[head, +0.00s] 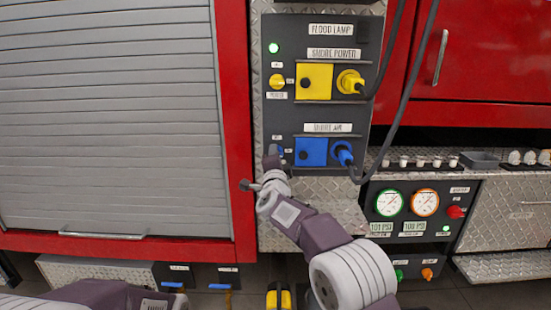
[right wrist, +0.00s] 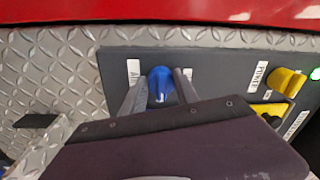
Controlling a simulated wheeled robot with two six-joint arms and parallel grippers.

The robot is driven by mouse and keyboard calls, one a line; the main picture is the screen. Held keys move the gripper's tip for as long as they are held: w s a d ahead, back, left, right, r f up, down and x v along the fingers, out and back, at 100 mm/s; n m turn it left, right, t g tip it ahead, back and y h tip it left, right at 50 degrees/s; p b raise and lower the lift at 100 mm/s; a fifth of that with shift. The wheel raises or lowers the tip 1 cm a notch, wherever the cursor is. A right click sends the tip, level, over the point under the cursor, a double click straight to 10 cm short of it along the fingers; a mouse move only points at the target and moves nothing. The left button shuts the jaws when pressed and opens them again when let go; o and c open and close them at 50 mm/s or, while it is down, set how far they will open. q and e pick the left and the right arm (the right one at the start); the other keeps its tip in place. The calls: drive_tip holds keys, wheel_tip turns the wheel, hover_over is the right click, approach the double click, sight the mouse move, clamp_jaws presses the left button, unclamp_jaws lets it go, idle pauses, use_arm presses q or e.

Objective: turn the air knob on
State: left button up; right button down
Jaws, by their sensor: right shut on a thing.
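The blue air knob (head: 280,151) is on the dark panel, left of the blue shore air socket (head: 311,152); my gripper partly hides it in the head view. In the right wrist view the blue knob (right wrist: 160,80) stands between the two fingers, beside a white label of which only the start shows. My right gripper (head: 273,158) is at the panel and shut on this knob; the fingers (right wrist: 158,88) show on either side of it. My left arm shows at the lower left of the head view, but its gripper is out of frame.
Above is a yellow knob (head: 277,81) beside a yellow shore power socket (head: 314,81), with a green light (head: 273,48) over it. Dark cables hang from the yellow plug (head: 350,82) and blue plug (head: 343,153). Two gauges (head: 389,203) sit at lower right. A grey shutter (head: 108,110) fills the left.

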drive_tip(key=c, duration=0.9)
unclamp_jaws()
drive_tip(key=s, duration=0.6)
drive_tip(key=s+b, duration=0.1)
drive_tip(key=s, duration=0.2)
drive_tip(key=shift+f, duration=0.3)
